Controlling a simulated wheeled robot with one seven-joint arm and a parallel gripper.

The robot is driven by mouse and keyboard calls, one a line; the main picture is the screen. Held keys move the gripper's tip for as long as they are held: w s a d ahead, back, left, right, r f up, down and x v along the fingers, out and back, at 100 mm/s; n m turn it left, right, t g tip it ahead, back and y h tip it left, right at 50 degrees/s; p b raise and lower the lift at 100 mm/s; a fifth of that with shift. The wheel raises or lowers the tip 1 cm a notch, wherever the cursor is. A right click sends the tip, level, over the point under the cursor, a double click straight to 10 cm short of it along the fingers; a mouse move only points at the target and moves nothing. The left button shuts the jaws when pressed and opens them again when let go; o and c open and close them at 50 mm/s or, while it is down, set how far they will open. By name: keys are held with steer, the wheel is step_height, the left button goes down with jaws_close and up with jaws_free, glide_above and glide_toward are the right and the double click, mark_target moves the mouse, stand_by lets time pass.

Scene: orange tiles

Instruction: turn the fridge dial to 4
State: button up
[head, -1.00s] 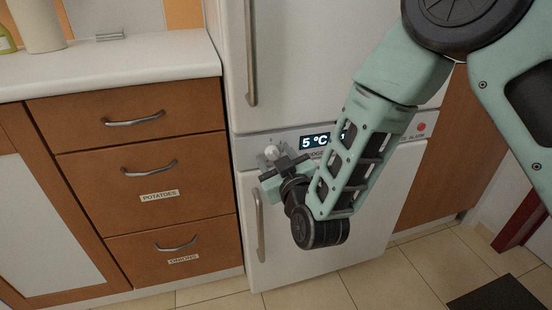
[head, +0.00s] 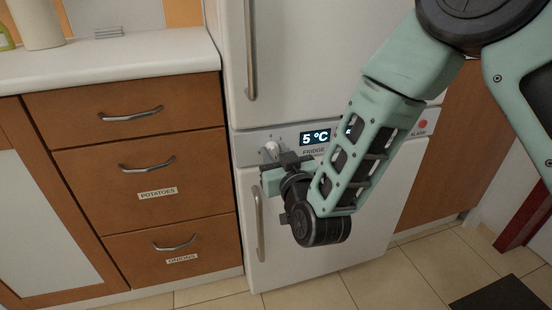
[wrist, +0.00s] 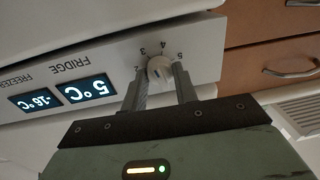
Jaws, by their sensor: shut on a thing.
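The fridge dial (wrist: 158,69) is a small pale round knob on the control strip, with the numbers 2, 3, 4 and 5 around it in the wrist view. In the head view the dial (head: 270,148) shows just past my gripper (head: 273,163). In the wrist view my gripper (wrist: 160,80) is shut on the dial, one finger on each side. A dark mark shows on the knob, but I cannot tell exactly which number it points to. The fridge display (head: 315,138) reads 5 °C.
The freezer display (wrist: 34,100) reads -16 °C in the wrist view. A red alarm button (head: 422,124) is at the strip's right end. The lower door handle (head: 259,225) is below my gripper. Wooden drawers (head: 135,140) stand close on the left.

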steer(key=m+b, duration=0.2)
steer(key=m, duration=0.2)
steer(key=shift+f, duration=0.2)
steer(key=shift+r+m+b, duration=0.1)
steer(key=shift+m+b, duration=0.55)
steer(key=shift+m, duration=0.75)
steer(key=o, duration=1)
